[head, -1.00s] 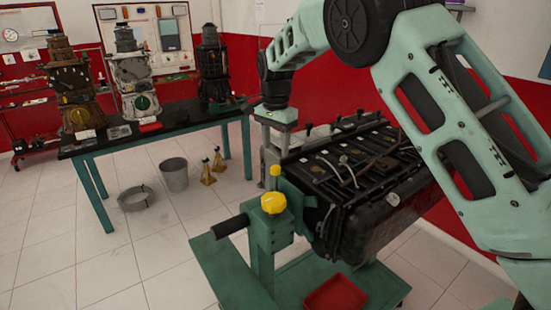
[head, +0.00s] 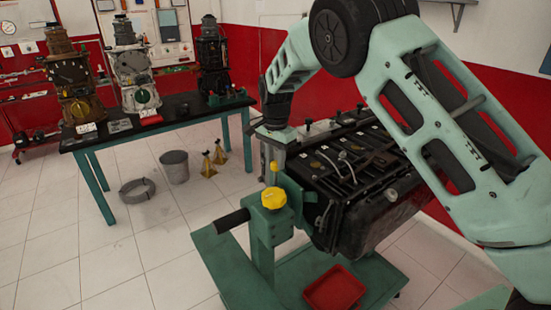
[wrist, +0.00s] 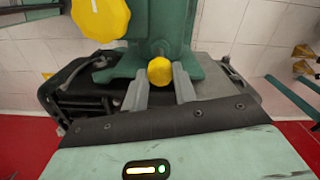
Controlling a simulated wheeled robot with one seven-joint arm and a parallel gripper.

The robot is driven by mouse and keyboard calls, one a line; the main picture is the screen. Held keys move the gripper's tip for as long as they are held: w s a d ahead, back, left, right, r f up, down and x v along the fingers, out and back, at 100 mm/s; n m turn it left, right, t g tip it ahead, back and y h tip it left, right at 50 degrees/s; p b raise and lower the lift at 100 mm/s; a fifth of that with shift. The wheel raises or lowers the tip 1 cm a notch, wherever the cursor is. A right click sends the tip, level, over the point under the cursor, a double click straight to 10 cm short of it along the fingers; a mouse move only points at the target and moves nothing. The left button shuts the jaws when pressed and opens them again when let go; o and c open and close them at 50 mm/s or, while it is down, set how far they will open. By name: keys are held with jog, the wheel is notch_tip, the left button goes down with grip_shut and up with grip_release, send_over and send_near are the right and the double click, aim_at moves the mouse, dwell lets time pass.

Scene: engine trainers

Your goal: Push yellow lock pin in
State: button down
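The yellow lock pin (head: 274,166) shows as a small rounded knob on the green engine stand (head: 262,238), just above the larger yellow knob (head: 274,200). In the wrist view the pin's round yellow head (wrist: 160,71) lies at the tips of my gripper's two grey fingers (wrist: 160,80), centred between them. The fingers stand apart with a gap about as wide as the pin head. I cannot tell whether they touch it. The larger yellow knob (wrist: 100,17) is at the upper left there. In the head view my gripper (head: 272,150) is close behind the pin, its fingertips partly hidden.
The black engine (head: 365,180) is mounted on the stand, right of the pin. A black handle (head: 231,221) sticks out left. A red tray (head: 335,288) lies on the stand's base.

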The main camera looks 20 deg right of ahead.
aim_at(275, 162)
notch_tip(275, 162, down, 5)
jog(key=b, duration=0.2)
jog(key=shift+r+b, duration=0.2)
jog(key=shift+b, duration=0.1)
jog(key=shift+r, duration=0.1)
jog(key=c, duration=1.1)
grip_release()
jog(key=shift+r, duration=0.1)
notch_tip(275, 162, up, 17)
jog(key=b, duration=0.4)
jog(key=shift+r, duration=0.1)
